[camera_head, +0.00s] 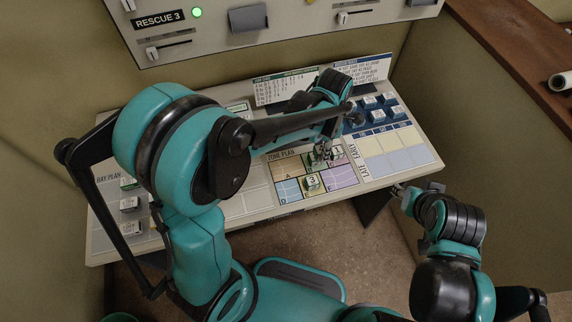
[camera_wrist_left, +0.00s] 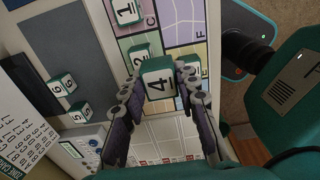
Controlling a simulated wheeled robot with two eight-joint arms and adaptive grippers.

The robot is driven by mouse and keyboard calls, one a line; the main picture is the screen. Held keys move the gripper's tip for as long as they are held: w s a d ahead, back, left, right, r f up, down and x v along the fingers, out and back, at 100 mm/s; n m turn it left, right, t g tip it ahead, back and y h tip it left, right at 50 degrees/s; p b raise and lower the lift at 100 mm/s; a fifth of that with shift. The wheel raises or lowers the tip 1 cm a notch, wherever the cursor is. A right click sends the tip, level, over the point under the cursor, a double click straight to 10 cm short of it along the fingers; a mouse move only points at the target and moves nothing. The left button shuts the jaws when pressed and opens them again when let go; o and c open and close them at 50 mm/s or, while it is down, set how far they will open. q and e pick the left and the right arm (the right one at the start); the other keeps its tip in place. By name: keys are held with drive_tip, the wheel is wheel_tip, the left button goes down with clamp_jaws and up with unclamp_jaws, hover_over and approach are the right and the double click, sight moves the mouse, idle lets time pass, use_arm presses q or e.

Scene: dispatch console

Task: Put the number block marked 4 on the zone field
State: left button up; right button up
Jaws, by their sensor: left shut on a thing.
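The number block marked 4 (camera_wrist_left: 158,84) is white on top with green sides. My left gripper (camera_wrist_left: 158,92) is shut on it, one finger on each side, as the left wrist view shows. In the head view my left gripper (camera_head: 321,157) is over the upper middle of the zone plan (camera_head: 342,176), and the held block is mostly hidden. I cannot tell whether the block touches the plan. My right gripper (camera_head: 399,190) is off the console's front right edge; its jaw opening is unclear.
Block 3 (camera_head: 312,183) stands on the lower middle field, and block 1 (camera_head: 338,151) on the upper right field (camera_wrist_left: 151,13). Blue tray blocks (camera_head: 370,103) are behind to the right.

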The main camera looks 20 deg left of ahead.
use_arm(q)
drive_tip(key=b, duration=0.2)
hover_over(293, 167)
wheel_tip(293, 167, down, 5)
drive_tip(key=shift+r, duration=0.1)
wheel_tip(293, 167, down, 4)
drive_tip(key=shift+w+f+b, duration=0.1)
drive_tip(key=shift+b, duration=0.65)
drive_tip(key=shift+f, duration=0.15)
drive_tip(key=o, duration=1)
